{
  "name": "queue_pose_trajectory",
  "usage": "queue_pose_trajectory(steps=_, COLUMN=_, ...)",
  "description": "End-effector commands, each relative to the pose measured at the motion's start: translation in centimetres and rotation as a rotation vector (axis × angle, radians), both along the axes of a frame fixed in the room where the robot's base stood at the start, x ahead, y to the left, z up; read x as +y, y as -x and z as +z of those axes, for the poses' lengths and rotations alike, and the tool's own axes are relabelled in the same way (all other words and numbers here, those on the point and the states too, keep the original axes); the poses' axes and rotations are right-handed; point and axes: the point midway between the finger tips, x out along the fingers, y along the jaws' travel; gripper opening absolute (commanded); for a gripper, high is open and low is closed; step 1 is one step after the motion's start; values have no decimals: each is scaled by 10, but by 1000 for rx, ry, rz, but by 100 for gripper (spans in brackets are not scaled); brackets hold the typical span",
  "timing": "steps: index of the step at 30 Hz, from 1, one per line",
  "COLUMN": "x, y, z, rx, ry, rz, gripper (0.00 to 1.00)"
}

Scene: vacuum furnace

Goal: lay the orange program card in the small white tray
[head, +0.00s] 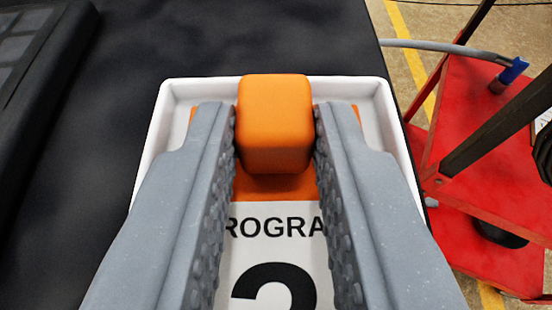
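The orange program card (277,190) shows within the rim of the small white tray (150,140). It has an orange top band, a white label reading "ROGRA" and part of a large figure, and a raised orange block as a handle. I cannot tell whether the card rests on the tray floor or is just above it. My gripper (275,120) has its two grey fingers on either side of the block, against its sides. The fingers hide much of the card's left and right edges and part of the tray.
The tray stands on a dark tabletop (90,180). A black panel-like object (35,60) lies at the upper left. Beyond the table's right edge are a red cart or stand (475,120) with dark bars, a grey hose (440,46) and the floor with a yellow line.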

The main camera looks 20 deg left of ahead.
Motion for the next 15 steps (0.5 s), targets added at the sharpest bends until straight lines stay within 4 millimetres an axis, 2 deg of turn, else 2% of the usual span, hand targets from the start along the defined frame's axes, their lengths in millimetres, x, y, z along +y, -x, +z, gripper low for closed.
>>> queue_pose_trajectory(steps=1, x=0, y=0, z=0, rx=0, ry=0, rz=0, gripper=35)
queue_pose_trajectory(steps=2, x=0, y=0, z=0, rx=0, ry=0, rz=0, gripper=43)
queue_pose_trajectory(steps=12, x=-1, y=0, z=3, rx=-1, ry=0, rz=-1, gripper=43)
queue_pose_trajectory(steps=15, x=-3, y=6, z=6, rx=-2, ry=0, rz=-2, gripper=43)
